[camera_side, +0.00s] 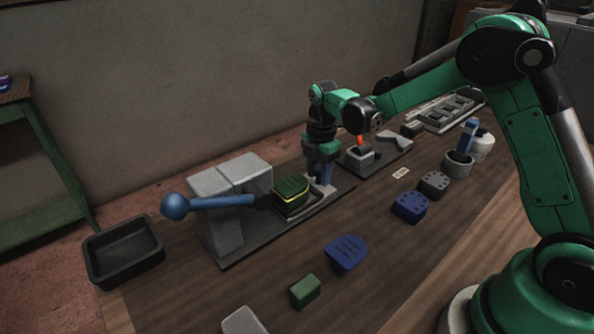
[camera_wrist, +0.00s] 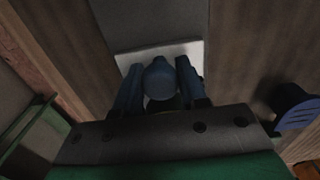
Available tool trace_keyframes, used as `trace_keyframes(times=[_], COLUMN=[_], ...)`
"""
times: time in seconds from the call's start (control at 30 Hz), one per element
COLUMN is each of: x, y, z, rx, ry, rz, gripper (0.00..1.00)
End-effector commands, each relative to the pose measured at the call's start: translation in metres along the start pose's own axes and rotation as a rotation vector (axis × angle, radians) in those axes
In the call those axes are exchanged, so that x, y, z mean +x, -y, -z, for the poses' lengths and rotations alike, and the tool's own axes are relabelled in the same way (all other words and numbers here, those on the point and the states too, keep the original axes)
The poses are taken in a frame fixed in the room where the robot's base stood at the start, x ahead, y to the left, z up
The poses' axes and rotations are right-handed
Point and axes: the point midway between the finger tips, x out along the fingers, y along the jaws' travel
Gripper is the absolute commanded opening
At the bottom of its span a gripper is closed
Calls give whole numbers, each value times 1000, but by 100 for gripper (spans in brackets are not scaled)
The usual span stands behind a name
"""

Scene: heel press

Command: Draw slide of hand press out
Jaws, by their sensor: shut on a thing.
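The hand press (camera_side: 230,178) is a grey block on a dark base plate (camera_side: 240,255), with a blue lever ending in a ball (camera_side: 175,206) at the left. A dark green block with a yellow line (camera_side: 291,188) sits on the base just right of the press body, outside it. The pale end of the slide (camera_side: 322,189) shows right of that block, and a pale plate (camera_wrist: 160,53) shows in the wrist view. My gripper (camera_side: 321,172) is upright there. In the wrist view its blue fingers (camera_wrist: 159,85) are shut around a blue round knob (camera_wrist: 160,76).
A black bin (camera_side: 124,252) is at the left edge. Blue pieces (camera_side: 346,252), a green block (camera_side: 305,291) and dark heel pieces (camera_side: 433,185) lie in front. A fixture with an orange-tipped part (camera_side: 360,155) stands close right of my gripper. Cups (camera_side: 457,164) are further right.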

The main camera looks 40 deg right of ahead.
Motion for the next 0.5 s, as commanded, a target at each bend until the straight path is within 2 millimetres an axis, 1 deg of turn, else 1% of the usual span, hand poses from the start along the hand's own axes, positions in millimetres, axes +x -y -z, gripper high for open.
trace_keyframes(times=[0.5], x=[0], y=[-1], z=[-37], rx=[2], ry=[1], rz=[-2], gripper=[0])
